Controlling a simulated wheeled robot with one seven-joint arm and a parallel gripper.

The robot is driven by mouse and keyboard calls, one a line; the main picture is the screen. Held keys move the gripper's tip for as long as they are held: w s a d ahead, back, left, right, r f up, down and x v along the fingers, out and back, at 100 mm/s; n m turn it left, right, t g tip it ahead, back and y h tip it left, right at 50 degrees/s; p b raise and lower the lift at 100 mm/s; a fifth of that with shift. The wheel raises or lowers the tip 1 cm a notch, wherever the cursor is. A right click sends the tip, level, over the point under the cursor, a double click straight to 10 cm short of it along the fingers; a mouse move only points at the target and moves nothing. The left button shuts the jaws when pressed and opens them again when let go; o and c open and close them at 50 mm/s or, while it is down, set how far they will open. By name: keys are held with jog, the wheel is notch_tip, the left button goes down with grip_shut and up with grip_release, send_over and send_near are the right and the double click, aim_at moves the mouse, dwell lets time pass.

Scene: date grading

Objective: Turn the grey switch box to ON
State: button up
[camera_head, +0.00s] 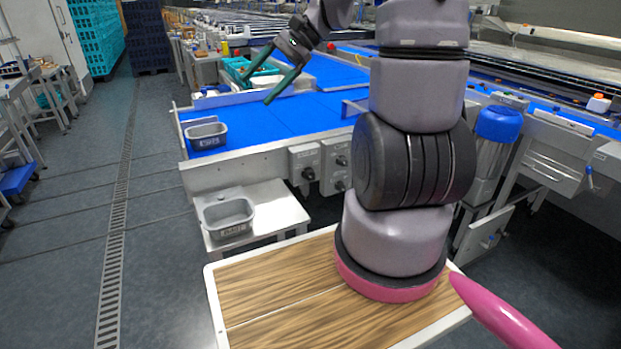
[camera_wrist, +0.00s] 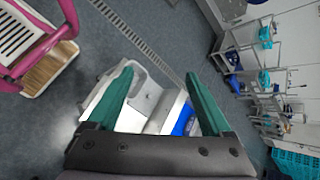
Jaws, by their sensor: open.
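A grey switch box (camera_head: 305,163) with one dark knob is fixed to the front side of the conveyor frame in the head view. Just right of it is a second grey box (camera_head: 336,166) with two dark knobs. The knob positions are too small to read. My gripper (camera_head: 258,90) has two green fingers, spread apart with nothing between them. It is above the blue belt, up and to the left of the boxes and apart from them. In the wrist view my gripper (camera_wrist: 159,73) points down past the conveyor's end; no switch box can be made out there.
A grey bin (camera_head: 206,136) stands on the blue belt (camera_head: 270,118). Another grey bin (camera_head: 228,218) sits on a low white table (camera_head: 275,205) below the boxes. A blue-topped container (camera_head: 498,122) is at right.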

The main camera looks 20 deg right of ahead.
jog(key=w+d+f+m+t+y, duration=0.3)
jog(key=w+d+f+m+t, duration=0.25)
jog(key=w+f, duration=0.3)
jog(key=w+d+f+m+t+y, duration=0.2)
jog(key=w+d+f+m+t, duration=0.2)
jog(key=w+f+m, duration=0.45)
jog(key=m+t+h, duration=0.8)
jog(key=m+h, duration=0.6)
send_near(312, 178)
jog(key=w, duration=1)
jog(key=shift+w+a+r, duration=0.15)
jog(key=shift+w+r, duration=0.1)
grip_shut()
